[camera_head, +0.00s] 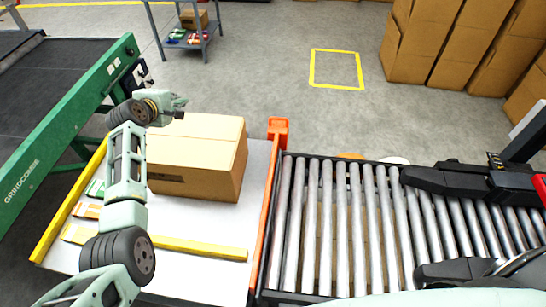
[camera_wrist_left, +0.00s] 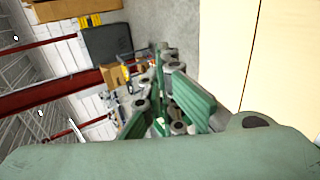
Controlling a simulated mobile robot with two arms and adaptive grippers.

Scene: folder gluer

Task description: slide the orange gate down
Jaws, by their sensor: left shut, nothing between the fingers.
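The orange gate (camera_head: 269,205) is a long narrow bar along the edge between the white table (camera_head: 215,220) and the roller conveyor (camera_head: 330,225). An orange bracket (camera_head: 278,127) stands at its far end. My left gripper (camera_head: 182,102) is shut and empty over the far edge of a cardboard box (camera_head: 195,160), left of the gate and apart from it. In the left wrist view its green fingers (camera_wrist_left: 178,100) are together, with the box (camera_wrist_left: 270,60) at the right. The gate is not seen in that view. My right gripper is not in view.
The box stands on the table beside the gate. A yellow bar (camera_head: 200,247) lies near the table's front. A green-framed belt conveyor (camera_head: 70,110) is at the left. Black machine parts (camera_head: 445,182) lie over the rollers at the right.

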